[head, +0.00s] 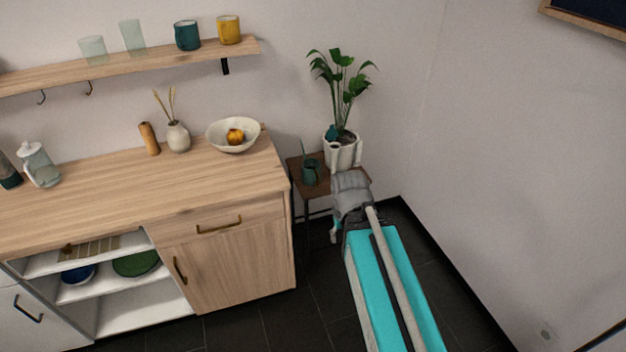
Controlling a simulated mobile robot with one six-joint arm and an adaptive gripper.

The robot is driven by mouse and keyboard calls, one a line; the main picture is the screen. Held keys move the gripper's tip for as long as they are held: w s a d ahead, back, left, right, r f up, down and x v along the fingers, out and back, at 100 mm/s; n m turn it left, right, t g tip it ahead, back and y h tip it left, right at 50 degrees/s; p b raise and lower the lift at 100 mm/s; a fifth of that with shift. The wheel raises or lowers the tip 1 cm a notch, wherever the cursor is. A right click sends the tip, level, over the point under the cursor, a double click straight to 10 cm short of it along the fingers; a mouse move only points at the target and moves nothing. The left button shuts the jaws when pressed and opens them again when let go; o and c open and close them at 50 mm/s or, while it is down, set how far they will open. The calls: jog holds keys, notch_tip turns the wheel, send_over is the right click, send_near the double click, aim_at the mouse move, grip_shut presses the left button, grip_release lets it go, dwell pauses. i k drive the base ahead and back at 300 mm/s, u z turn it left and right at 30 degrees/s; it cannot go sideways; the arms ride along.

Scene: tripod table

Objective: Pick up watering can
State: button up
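A small dark green watering can (310,173) stands on the left part of a small brown side table (318,190), with a thin part rising at its upper left. My arm reaches up from the lower right toward the table's front right. The far end of the arm is close to the can's right side, by the plant pot. The right front of the table is hidden behind my arm.
A leafy plant (343,80) in a white pot (343,158) stands right of the can. A wooden cabinet (235,255) is close on the left, bearing a white bowl (219,134) and a vase (178,138). Walls close off the back and right. Dark floor (325,285) is free in front.

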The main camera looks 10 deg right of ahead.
aim_at(311, 170)
jog(key=k, duration=0.75)
jog(key=z, duration=1.25)
jog(key=i, duration=2.2)
